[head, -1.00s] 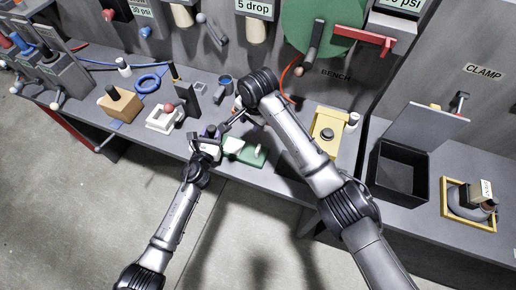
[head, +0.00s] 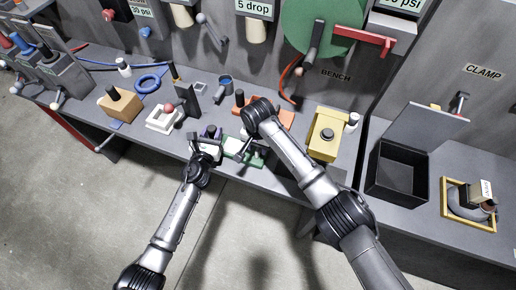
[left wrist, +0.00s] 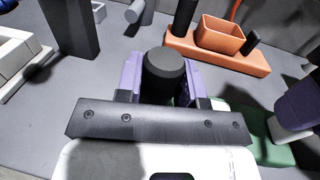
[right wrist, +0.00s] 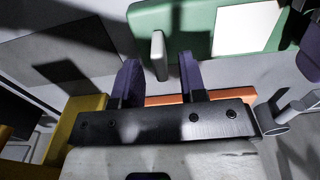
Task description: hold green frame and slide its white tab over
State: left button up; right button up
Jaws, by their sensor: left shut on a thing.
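The green frame (head: 256,161) lies near the bench's front edge; it also shows in the right wrist view (right wrist: 180,22) with a pale square on its face. My left gripper (head: 211,138) is shut on the black knob (left wrist: 165,68) at the frame's left end. The white tab (right wrist: 158,55) stands up from the frame, between the purple fingers of my right gripper (right wrist: 160,72). These fingers are open, with a gap on each side of the tab. In the left wrist view, the right gripper's finger (left wrist: 303,108) partly hides the white tab (left wrist: 284,130).
An orange tray (left wrist: 215,55) lies just behind the frame. A yellow block (head: 324,146) stands to the right, and a white piece with a red ball (head: 165,119) to the left. A black open box (head: 398,172) is further right.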

jog(key=shift+f, duration=1.15)
jog(key=shift+c, duration=0.4)
grip_shut()
